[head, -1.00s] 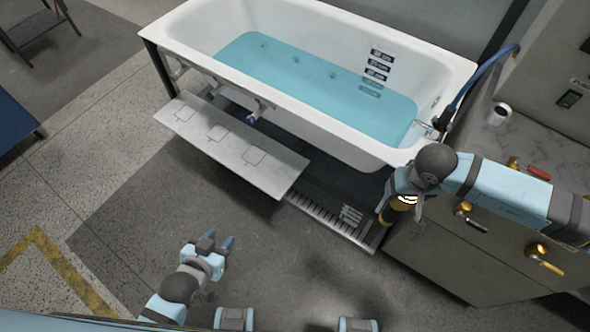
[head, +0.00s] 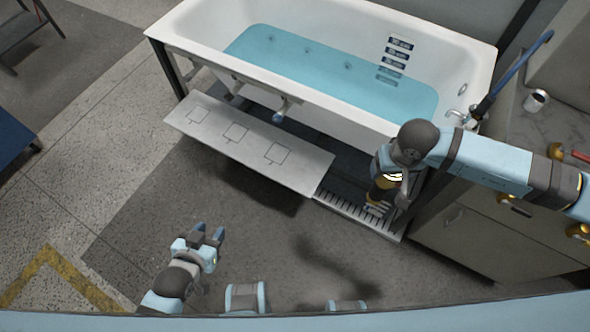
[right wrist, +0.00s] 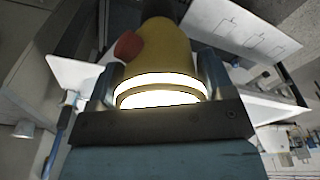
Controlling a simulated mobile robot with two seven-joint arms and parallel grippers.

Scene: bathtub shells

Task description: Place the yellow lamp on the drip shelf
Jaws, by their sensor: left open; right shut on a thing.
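The yellow lamp (right wrist: 160,48) is between the two fingers of my right gripper (right wrist: 158,88), with a glowing white ring near the palm and a red knob on its side. In the head view the lamp (head: 381,192) hangs partly hidden under my right gripper (head: 388,176), right of the drip shelf. The drip shelf (head: 205,128) is a pale, empty board with three square outlines along the tub's near side. It also shows in the right wrist view (right wrist: 225,22), upper right. My left gripper (head: 208,236) is open and empty, low in front of the shelf.
The white bathtub (head: 340,110) holds blue water behind the shelf. A slotted floor grate (head: 350,210) lies at the shelf's right end. A cabinet (head: 480,245) with a counter, a white cup (head: 536,101) and a blue hose stands at right. The grey floor in front is clear.

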